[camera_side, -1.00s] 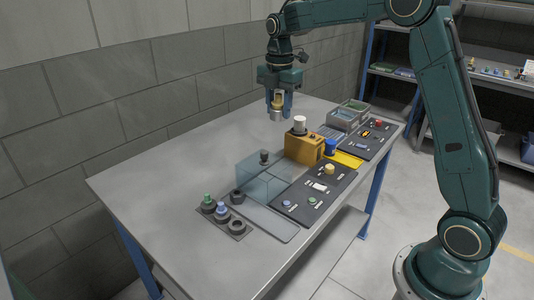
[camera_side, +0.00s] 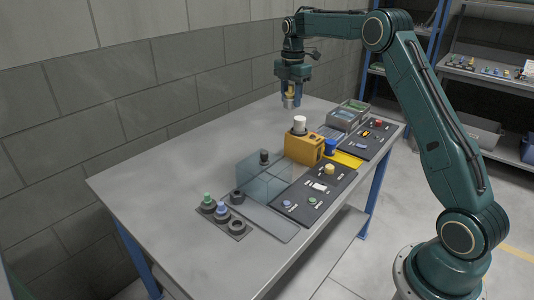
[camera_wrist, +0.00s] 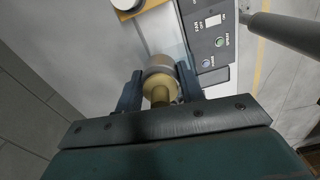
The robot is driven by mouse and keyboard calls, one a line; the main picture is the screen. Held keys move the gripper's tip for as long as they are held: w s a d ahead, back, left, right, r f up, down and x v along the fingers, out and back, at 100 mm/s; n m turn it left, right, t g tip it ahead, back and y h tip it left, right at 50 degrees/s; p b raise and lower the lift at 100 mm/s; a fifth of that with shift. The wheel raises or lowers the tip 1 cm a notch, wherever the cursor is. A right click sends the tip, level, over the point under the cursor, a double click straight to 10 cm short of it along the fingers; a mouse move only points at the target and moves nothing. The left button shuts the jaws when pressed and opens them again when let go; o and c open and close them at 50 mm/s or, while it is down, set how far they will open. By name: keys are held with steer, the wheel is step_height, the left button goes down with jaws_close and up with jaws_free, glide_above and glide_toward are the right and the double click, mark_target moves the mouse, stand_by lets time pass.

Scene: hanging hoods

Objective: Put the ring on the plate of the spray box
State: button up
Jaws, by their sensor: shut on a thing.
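My gripper (camera_side: 291,98) is shut on a brass-coloured knob with a grey cylindrical lower end (camera_side: 288,103). It holds this piece in the air above the far part of the table. In the wrist view the held piece (camera_wrist: 159,82) sits between both fingers. A clear box (camera_side: 262,182) stands mid-table with a small dark piece (camera_side: 264,157) at its top. A flat grey plate (camera_side: 268,222) lies along its front. One dark ring (camera_side: 237,196) is beside the box's near left corner. Another ring (camera_side: 237,227) lies on a dark mat. Which ring is meant, I cannot tell.
The mat also bears green-topped (camera_side: 208,201) and blue-topped (camera_side: 221,210) pieces. An orange box (camera_side: 304,148) with a white cylinder (camera_side: 299,125) stands behind the clear box. Control panels (camera_side: 312,194) line the right edge. The table's left side is clear.

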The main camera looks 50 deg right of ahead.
step_height(320, 180, down, 16)
stand_by(0.5)
steer(key=shift+f, duration=0.15)
steer(key=shift+f, duration=3.2)
steer(key=shift+f, duration=0.6)
steer(key=o, duration=1.1)
steer(key=shift+c, duration=0.2)
step_height(320, 180, up, 14)
